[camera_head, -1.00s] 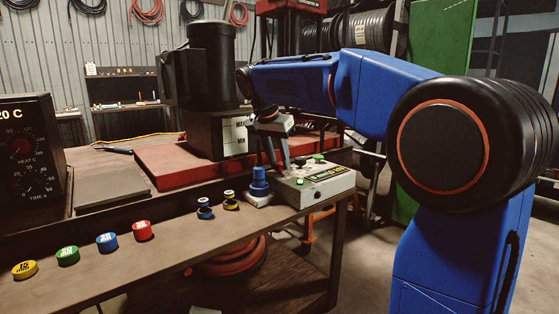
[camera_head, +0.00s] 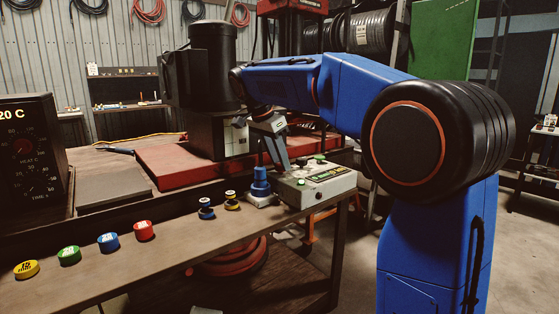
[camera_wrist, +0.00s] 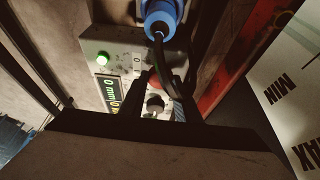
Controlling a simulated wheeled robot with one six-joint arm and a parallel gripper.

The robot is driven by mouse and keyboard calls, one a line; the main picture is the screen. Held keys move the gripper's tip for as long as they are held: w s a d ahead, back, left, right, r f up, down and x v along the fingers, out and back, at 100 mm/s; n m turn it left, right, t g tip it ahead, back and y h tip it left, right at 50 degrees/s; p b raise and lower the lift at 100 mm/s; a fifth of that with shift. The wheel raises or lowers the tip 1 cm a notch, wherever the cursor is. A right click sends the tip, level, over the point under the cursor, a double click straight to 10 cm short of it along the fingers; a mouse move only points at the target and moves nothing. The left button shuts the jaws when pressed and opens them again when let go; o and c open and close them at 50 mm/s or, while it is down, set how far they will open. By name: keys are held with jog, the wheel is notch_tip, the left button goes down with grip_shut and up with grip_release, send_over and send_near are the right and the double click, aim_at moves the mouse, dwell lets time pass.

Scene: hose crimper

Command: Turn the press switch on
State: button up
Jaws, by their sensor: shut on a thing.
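The control box (camera_head: 318,186), pale with a display, stands at the right end of the bench. The wrist view shows its panel (camera_wrist: 96,48) with a lit green button (camera_wrist: 103,58) and a small black knob (camera_wrist: 155,103), which looks like the press switch. A partly hidden red part (camera_wrist: 154,79) is beside it. My gripper (camera_head: 283,166) points down at the left rear part of the box. In the wrist view its dark fingers (camera_wrist: 162,98) are on either side of the black knob, shut on it. The knob's marking is too small to read.
A blue stepped part (camera_head: 260,184) stands just left of the box. Several coloured caps (camera_head: 108,241) lie along the bench front. The red plate (camera_head: 170,163) and the dark press motor (camera_head: 212,65) are behind. The bench (camera_head: 170,262) is clear between the caps.

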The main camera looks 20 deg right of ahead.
jog(key=o, duration=1)
jog(key=shift+a+r, duration=0.1)
jog(key=shift+r, duration=0.05)
jog(key=v, duration=1.7)
jog(key=shift+r, duration=0.1)
